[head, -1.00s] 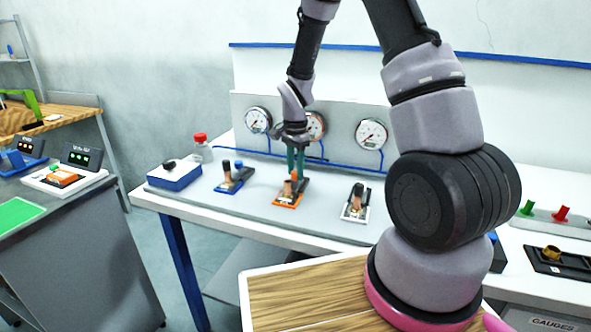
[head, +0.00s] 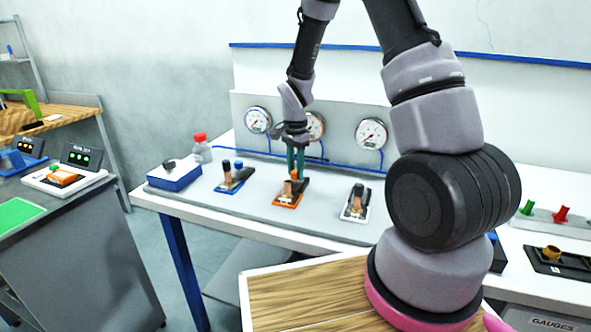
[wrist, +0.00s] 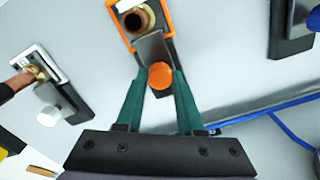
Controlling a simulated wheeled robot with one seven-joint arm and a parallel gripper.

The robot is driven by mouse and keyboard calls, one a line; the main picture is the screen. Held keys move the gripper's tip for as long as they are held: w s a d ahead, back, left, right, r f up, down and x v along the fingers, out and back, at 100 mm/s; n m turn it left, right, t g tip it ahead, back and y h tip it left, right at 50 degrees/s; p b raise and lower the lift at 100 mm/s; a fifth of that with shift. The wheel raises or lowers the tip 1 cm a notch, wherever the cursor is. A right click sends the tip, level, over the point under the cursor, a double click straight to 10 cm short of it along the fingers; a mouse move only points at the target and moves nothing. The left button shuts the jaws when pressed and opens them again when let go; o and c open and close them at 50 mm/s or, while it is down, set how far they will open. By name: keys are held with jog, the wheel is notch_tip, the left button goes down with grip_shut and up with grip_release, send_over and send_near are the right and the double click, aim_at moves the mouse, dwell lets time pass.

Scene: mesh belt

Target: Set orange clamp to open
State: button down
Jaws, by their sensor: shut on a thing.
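The orange clamp (head: 287,199) is the middle one of three clamps on the grey bench top. In the wrist view its orange frame (wrist: 171,27) is at the top, with a copper-coloured cylinder (wrist: 137,19) in it. Its round orange knob (wrist: 160,76) is between the tips of my gripper's green fingers. My gripper (wrist: 160,86) is shut on this knob; in the head view my gripper (head: 296,172) points down at the clamp from behind. The exact lever angle is hard to tell.
A blue clamp (head: 232,179) stands to the left and a white clamp (head: 356,205) to the right. Gauges on a panel (head: 345,112) stand behind. A blue box (head: 174,178) and a red-capped bottle (head: 202,150) are at the bench's left end.

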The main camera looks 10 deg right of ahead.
jog(key=shift+w, duration=0.1)
jog(key=shift+w+d+r, duration=0.1)
jog(key=shift+w+d, duration=0.65)
jog(key=shift+w, duration=0.3)
jog(key=c, duration=0.5)
grip_release()
jog(key=shift+d, duration=0.1)
notch_tip(320, 180, up, 11)
jog(key=shift+f, duration=0.15)
